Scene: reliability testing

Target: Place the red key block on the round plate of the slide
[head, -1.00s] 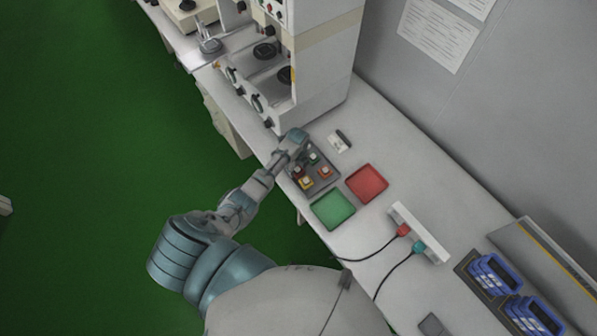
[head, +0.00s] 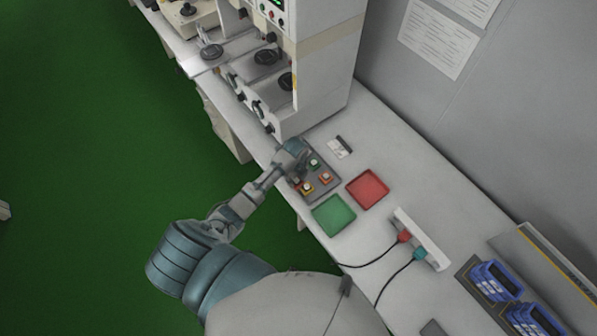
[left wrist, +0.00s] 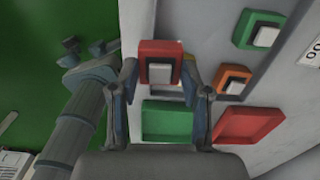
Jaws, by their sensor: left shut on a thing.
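The red key block (left wrist: 147,49), with a grey-white key in its middle, is between the fingers of my left gripper (left wrist: 161,78) in the left wrist view. The gripper is shut on it. In the head view my left gripper (head: 294,172) is over the near-left side of the grey block tray (head: 323,186), and the arm mostly hides the red block. I cannot tell whether the block is clear of the tray. A grey round plate (head: 211,51) lies on a flat bench part at the upper left; dark round discs (head: 265,57) show on the machine. My right gripper is out of view.
Green (head: 314,164), orange (head: 326,178) and yellow (head: 307,188) key blocks stand in the grey tray. A green tray (head: 334,215) and a red tray (head: 367,189) lie beside it. The tall machine (head: 325,75) rises behind the gripper. A power strip (head: 421,240) with cables lies at the right.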

